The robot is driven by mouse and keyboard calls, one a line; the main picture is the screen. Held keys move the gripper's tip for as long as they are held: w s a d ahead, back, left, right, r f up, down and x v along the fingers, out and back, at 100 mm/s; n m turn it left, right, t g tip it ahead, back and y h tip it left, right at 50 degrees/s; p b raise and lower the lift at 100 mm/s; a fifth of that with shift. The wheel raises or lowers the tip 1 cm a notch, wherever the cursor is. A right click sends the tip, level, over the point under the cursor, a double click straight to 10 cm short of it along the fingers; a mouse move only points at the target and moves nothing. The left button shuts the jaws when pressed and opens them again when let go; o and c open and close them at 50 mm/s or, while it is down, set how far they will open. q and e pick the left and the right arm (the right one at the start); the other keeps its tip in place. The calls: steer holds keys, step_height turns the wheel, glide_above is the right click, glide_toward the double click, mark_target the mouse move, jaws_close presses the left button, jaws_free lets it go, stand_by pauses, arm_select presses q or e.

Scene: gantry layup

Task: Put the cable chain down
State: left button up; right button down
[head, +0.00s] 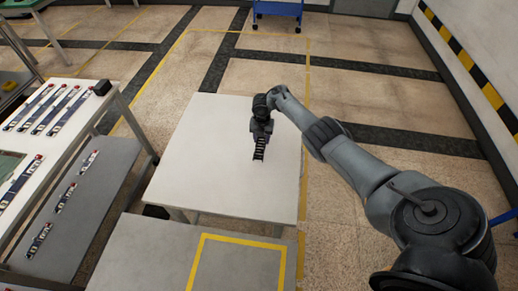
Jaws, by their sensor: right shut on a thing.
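The cable chain (259,152) is a short, black, ladder-like strip. I cannot tell whether the chain's lower end touches the table. My left gripper is not in view.
The rest of the white table top is bare. A grey surface with a yellow outlined square (238,265) adjoins it in front. At left, a white bench (75,115) and grey shelf (100,190) hold several strip-like parts. A blue cart (277,8) stands far back.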

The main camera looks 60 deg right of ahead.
mark_target(259, 144)
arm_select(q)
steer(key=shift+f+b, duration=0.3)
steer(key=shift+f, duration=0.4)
arm_select(e)
steer(key=shift+w+f, duration=0.5)
steer(key=shift+w, duration=0.1)
arm_select(q)
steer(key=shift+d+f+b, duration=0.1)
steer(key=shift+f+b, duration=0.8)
steer(key=shift+b, duration=0.05)
arm_select(e)
steer(key=shift+f, duration=1.9)
